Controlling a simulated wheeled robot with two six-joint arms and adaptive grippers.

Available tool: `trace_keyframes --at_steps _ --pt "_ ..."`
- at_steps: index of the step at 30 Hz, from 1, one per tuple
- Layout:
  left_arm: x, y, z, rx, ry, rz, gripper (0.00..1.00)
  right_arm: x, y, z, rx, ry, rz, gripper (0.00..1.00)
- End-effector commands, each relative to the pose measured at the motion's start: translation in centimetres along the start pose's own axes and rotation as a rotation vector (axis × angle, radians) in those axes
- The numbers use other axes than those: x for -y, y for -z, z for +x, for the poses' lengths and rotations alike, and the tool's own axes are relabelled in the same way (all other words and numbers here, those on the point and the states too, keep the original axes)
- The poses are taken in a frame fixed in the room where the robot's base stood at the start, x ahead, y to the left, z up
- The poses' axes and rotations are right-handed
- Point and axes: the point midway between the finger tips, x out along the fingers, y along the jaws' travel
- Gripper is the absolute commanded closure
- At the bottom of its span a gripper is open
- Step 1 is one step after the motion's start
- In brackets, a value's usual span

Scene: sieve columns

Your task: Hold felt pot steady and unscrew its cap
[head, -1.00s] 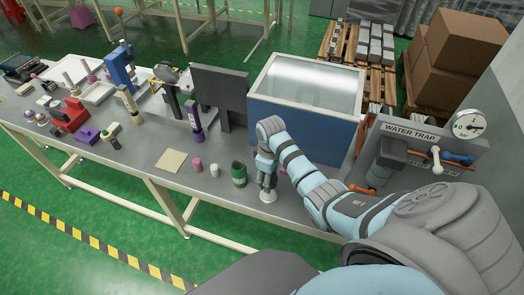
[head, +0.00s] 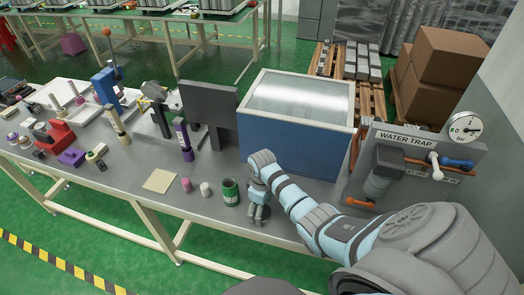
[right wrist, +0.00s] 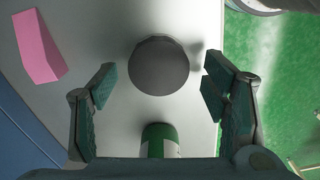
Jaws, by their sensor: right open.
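A round grey top (right wrist: 158,65) shows from above in the right wrist view, between the spread fingers of my right gripper (right wrist: 157,88). It looks like the cap of the felt pot; the pot's sides are hidden below it. Neither finger appears to touch it. In the head view my right gripper (head: 258,212) points down near the table's front edge and is open, covering most of what is under it. A dark green jar (head: 230,192) with a pale band stands just left of it; it also shows in the right wrist view (right wrist: 160,141). My left gripper is out of view.
A pink block (right wrist: 38,48) lies on the table at the wrist view's upper left. A blue bin (head: 290,135) stands behind. The front edge is close.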

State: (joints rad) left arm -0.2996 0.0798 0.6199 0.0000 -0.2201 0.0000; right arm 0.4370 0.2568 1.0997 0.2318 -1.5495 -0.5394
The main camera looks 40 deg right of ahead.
Motion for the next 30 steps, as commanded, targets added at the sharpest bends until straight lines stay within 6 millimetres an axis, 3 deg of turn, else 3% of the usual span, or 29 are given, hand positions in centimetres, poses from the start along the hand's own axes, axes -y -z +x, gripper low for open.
trace_keyframes --at_steps 5,15,18,26,30 --pt "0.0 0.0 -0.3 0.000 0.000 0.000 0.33 0.0 0.1 -0.8 -0.002 -0.001 0.000 0.32" --pt "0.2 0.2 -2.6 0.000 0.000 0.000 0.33 -0.1 0.1 -9.5 -0.004 -0.003 -0.001 0.32" --pt "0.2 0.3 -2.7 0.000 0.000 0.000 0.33 -0.1 0.1 -11.2 -0.002 -0.002 0.000 0.32" --pt "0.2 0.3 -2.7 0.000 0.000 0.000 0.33 0.0 0.0 -12.1 0.000 0.001 0.001 0.32" --pt "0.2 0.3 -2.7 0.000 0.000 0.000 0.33 1.1 -0.9 -10.8 -0.006 -0.018 0.010 0.32"
